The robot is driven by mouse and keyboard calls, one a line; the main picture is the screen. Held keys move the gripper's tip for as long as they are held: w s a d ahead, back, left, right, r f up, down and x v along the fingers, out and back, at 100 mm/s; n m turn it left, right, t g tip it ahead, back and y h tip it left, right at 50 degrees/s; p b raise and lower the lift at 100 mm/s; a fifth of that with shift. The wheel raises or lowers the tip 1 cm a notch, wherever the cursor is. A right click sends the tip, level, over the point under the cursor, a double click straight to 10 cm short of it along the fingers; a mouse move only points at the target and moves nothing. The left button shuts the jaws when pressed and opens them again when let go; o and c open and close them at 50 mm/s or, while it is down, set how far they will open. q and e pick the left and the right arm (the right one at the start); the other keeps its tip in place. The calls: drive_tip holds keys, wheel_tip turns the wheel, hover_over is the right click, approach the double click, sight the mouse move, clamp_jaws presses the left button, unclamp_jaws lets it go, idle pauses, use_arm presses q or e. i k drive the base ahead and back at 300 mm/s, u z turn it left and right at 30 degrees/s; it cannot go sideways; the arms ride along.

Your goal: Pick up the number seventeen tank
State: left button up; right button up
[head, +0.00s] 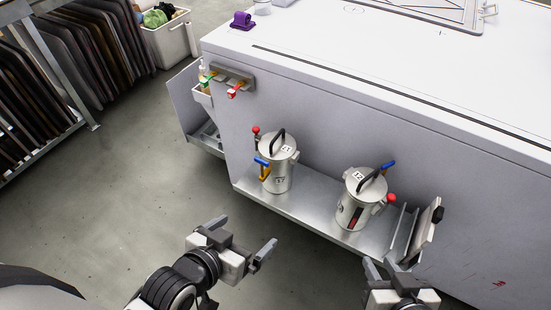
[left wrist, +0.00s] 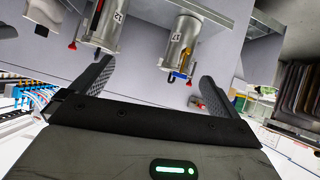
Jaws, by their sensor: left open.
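The number seventeen tank (head: 277,168) is a silver cylinder with a black lid handle, a red knob and a blue and orange valve, standing upright on a low metal shelf (head: 315,212). In the left wrist view the tank (left wrist: 182,45) appears inverted, beyond the fingers and apart from them. A similar tank marked 12 (head: 358,200) stands to its right. My left gripper (head: 245,237) is open and empty, in front of and below the seventeen tank; it also shows in the left wrist view (left wrist: 158,72). My right gripper (head: 383,268) is near the shelf's right end; its opening is unclear.
The shelf juts from a large white bench (head: 340,130). A hinged plate (head: 428,228) stands at the shelf's right end. A bottle holder (head: 203,92) and red-tipped fittings are on the left side. A rack of dark panels (head: 85,45) stands left. Grey floor between is clear.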

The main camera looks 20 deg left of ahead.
sight(278, 178)
drive_tip(key=z, duration=0.15)
drive_tip(key=k, duration=0.4)
drive_tip(key=u, duration=1.05)
drive_tip(key=i, duration=0.8)
drive_tip(key=z, duration=0.3)
